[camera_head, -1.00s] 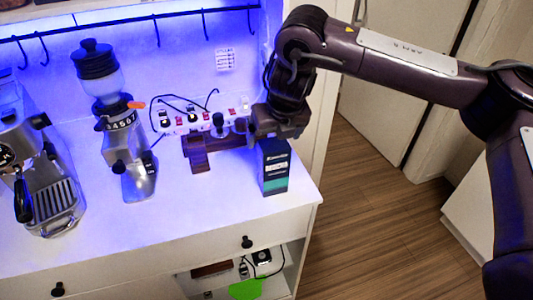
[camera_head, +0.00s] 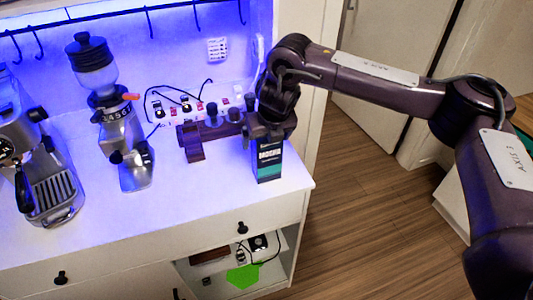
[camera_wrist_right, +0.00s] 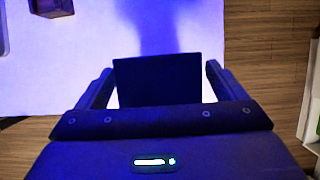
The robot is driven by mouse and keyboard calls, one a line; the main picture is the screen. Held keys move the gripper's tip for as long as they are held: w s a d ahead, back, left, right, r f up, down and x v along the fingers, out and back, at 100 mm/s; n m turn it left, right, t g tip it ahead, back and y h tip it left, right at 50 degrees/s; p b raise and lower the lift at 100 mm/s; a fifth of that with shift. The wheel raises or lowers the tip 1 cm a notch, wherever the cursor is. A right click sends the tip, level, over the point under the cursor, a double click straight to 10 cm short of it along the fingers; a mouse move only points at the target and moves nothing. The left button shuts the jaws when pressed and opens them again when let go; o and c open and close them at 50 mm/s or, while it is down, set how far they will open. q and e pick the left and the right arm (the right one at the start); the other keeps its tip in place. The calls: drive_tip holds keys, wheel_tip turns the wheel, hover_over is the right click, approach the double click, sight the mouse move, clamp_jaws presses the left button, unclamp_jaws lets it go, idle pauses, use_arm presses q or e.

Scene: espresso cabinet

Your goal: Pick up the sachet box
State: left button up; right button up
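The sachet box (camera_head: 268,163), dark with a teal lower band and white lettering, stands upright near the right front corner of the white counter. My right gripper (camera_head: 267,132) is over it from above and hides its top in the head view. In the right wrist view the dark box top (camera_wrist_right: 158,80) lies between the two fingers of my right gripper (camera_wrist_right: 155,88). Thin pale gaps show between the box and both fingers, so the gripper looks open around it. My left gripper is not in view.
A brown wooden stand (camera_head: 193,143) with dark-handled tools is close left of the gripper. A power strip (camera_head: 165,112), grinder (camera_head: 122,135) and espresso machine (camera_head: 45,175) stand farther left. The counter's front edge and right edge are near the box; floor lies to the right.

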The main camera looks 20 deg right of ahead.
drive_tip(key=c, duration=1.4)
drive_tip(key=shift+r, duration=0.1)
